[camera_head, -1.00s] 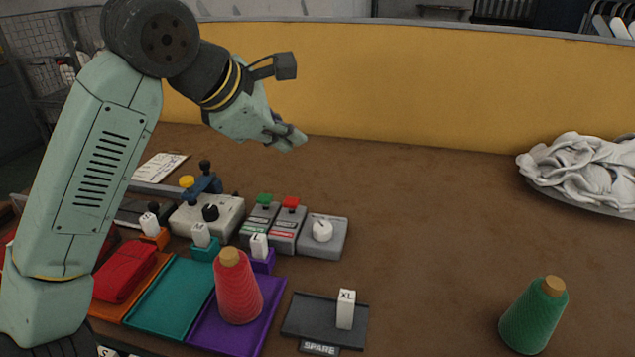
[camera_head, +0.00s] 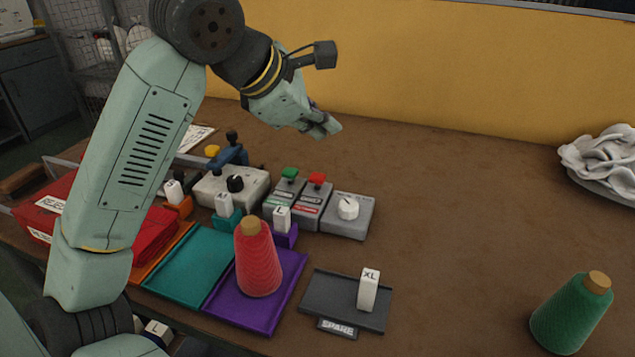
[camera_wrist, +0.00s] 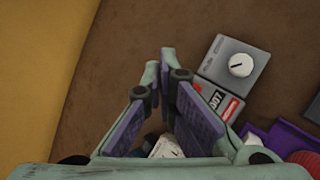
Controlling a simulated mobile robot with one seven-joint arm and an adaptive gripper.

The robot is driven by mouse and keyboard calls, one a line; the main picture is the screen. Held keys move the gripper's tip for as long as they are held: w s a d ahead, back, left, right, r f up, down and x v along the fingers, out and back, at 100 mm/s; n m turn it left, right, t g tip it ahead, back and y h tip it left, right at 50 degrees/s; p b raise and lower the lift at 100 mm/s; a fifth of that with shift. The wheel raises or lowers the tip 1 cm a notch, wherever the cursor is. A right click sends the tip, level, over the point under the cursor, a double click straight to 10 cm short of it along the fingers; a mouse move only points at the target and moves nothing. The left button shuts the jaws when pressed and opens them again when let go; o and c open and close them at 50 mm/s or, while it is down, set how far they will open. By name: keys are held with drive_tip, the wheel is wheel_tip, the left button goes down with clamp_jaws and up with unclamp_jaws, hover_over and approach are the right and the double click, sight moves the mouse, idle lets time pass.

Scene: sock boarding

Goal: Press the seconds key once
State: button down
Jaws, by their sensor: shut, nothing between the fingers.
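Two small grey key boxes stand side by side on the brown table: one has a green key (camera_head: 289,173), the other a red key (camera_head: 316,179). Their front labels are too small to read in the head view, so I cannot tell which is the seconds key. My gripper (camera_head: 328,127) is shut and empty, raised above the table behind the key boxes, touching nothing. In the wrist view, its fingers (camera_wrist: 161,66) partly cover a key box with a red label (camera_wrist: 228,108); the key tops are mostly hidden.
A red yarn cone (camera_head: 258,262) stands on the purple tray (camera_head: 240,313) in front. A yellow wall (camera_head: 450,80) rises behind. The table's right middle is clear.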

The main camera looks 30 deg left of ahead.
sight(320, 178)
drive_tip(key=shift+f+b, duration=1.8)
drive_tip(key=shift+f, duration=0.95)
drive_tip(key=shift+f, duration=0.15)
drive_tip(key=shift+f+b, duration=0.3)
drive_tip(key=shift+b, duration=0.2)
drive_tip(key=shift+f+b, duration=0.7)
drive_tip(key=shift+r+p, duration=0.7)
drive_tip(key=shift+r, duration=0.4)
drive_tip(key=shift+r+p, duration=1.75)
drive_tip(key=shift+r, duration=0.8)
